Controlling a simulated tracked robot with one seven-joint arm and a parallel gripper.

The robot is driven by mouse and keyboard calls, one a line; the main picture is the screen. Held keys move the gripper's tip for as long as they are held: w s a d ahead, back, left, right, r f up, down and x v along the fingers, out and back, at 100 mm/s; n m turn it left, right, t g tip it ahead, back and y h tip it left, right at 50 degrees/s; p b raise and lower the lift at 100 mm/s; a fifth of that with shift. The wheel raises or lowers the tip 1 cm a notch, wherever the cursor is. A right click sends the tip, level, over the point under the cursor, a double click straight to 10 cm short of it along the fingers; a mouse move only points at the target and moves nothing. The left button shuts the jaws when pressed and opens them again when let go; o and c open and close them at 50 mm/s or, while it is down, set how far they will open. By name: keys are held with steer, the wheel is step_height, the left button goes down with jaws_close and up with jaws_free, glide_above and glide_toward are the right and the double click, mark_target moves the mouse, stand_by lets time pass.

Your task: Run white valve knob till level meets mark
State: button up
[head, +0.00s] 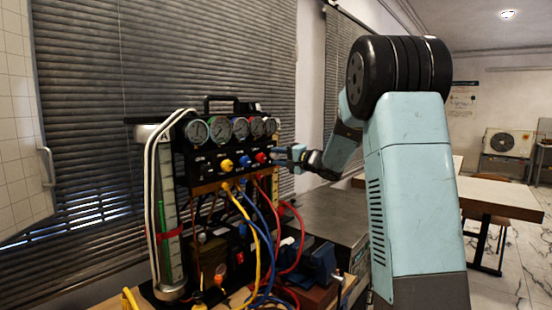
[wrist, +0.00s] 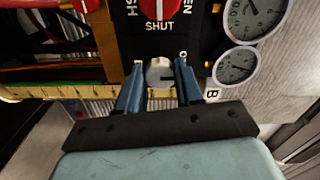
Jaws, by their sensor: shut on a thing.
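The white valve knob (wrist: 158,71) shows in the wrist view, pale and round with a dark slot. My gripper (wrist: 159,75) is shut on it, one blue finger on each side. In the head view my gripper (head: 286,154) is at the right end of the black gauge panel (head: 205,165) and hides the knob. A tall level column marked A (head: 169,205) stands at the panel's left, with green in it and a red band (head: 169,234) across it. A yellowish scale (wrist: 95,92) runs beside the knob near a letter B in the wrist view; its level is unclear.
A row of several round gauges (head: 241,128) tops the panel. Yellow (head: 227,164), blue (head: 245,161) and red (head: 261,157) knobs sit below them. Yellow, blue and red hoses (head: 262,225) hang in front. A grey bench top (head: 330,217) lies to the right.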

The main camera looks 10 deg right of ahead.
steer(key=o, duration=1)
steer(key=shift+f, duration=0.25)
steer(key=shift+o, duration=0.2)
steer(key=shift+r, duration=0.1)
steer(key=v, duration=1.3)
steer(key=shift+s+d, duration=0.3)
